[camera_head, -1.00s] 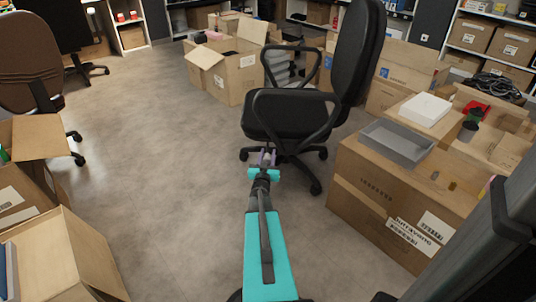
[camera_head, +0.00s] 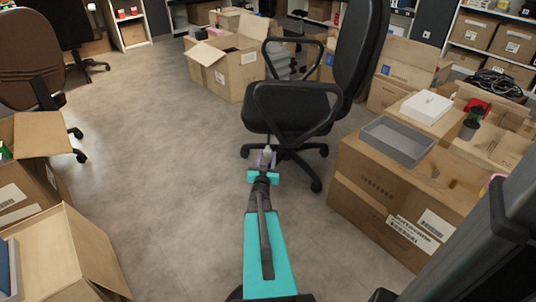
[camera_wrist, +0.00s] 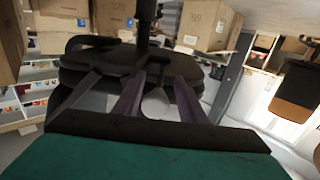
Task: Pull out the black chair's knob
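The black chair (camera_head: 285,108) stands in the middle of the head view, with its seat, armrests and tall backrest showing. My gripper (camera_head: 267,157) is low in front of the seat, above the chair's base. In the wrist view, my gripper's purple fingers (camera_wrist: 160,80) point toward the underside of the black seat (camera_wrist: 105,68) and stand apart. A pale rounded piece (camera_wrist: 157,104), possibly the chair's knob, shows between them. A small pale spot also shows between the fingers in the head view. I cannot tell whether the fingers touch it.
A large carton (camera_head: 375,195) with a grey tray (camera_head: 398,141) on it stands close on the right. Open cartons (camera_head: 65,255) lie at the lower left, and another open carton (camera_head: 235,75) stands behind the chair. The floor (camera_head: 160,150) left of my arm is clear.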

